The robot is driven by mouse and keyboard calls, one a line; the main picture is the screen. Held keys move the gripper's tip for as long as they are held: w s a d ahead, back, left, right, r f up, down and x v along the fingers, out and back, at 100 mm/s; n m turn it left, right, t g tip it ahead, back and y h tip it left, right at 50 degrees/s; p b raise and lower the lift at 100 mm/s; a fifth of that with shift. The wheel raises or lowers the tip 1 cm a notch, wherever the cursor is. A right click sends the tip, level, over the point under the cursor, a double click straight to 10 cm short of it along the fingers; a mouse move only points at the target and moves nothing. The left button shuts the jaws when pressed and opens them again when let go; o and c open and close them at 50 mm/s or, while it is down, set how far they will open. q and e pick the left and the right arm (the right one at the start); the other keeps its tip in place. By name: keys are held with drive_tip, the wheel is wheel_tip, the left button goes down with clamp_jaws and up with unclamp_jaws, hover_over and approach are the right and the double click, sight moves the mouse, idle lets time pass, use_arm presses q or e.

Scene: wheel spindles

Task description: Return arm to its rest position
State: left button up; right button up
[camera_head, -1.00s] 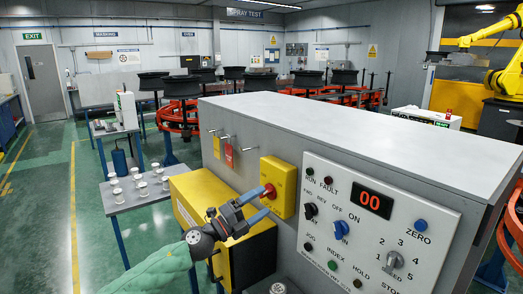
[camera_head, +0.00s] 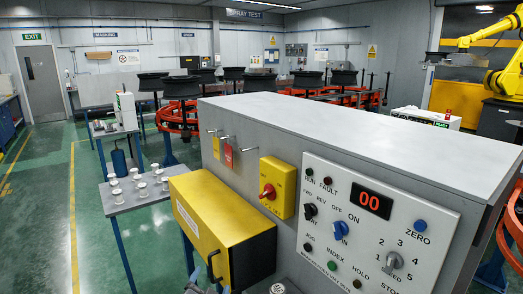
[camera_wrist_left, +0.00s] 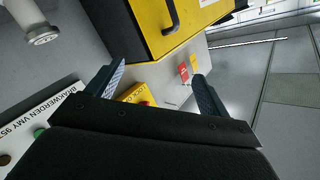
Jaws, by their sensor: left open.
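My left gripper (camera_head: 208,285) shows only as small blue finger parts at the bottom edge of the head view, below the yellow box's black handle. In the left wrist view, its two blue fingers (camera_wrist_left: 158,70) are spread apart with nothing between them. The yellow switch box with a red rotary knob (camera_head: 268,191) is on the grey cabinet, clear of the gripper. The red knob also shows in the left wrist view (camera_wrist_left: 147,103), beyond the fingers and partly hidden. My right gripper is not in view.
A yellow box (camera_head: 222,220) with a black handle juts from the cabinet (camera_head: 330,125). The white control panel (camera_head: 375,225) has several knobs and a red "00" display. Green floor (camera_head: 45,220) is clear further left.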

use_arm(q)
drive_tip(key=s+a+f+n+g, duration=0.2)
drive_tip(key=s+f+g, duration=0.3)
drive_tip(key=s, duration=0.6)
drive_tip(key=s+a+f+n+g+y, duration=0.1)
drive_tip(key=s+a+f+n+g, duration=0.2)
drive_tip(key=s+f, duration=0.6)
drive_tip(key=s+a+f+n+g, duration=0.15)
drive_tip(key=s+f+g, duration=0.35)
drive_tip(key=s, duration=0.7)
wheel_tip(320, 180, down, 23)
drive_tip(key=w+d+g, duration=0.1)
drive_tip(key=w, duration=0.1)
drive_tip(key=s+f, duration=0.3)
drive_tip(key=f, duration=0.7)
drive_tip(key=s+d+f+g, duration=0.1)
drive_tip(key=s+f, duration=0.2)
drive_tip(key=f, duration=0.6)
drive_tip(key=shift+s+f+m, duration=0.35)
drive_tip(key=shift+f+m, duration=0.05)
drive_tip(key=shift+m, duration=0.05)
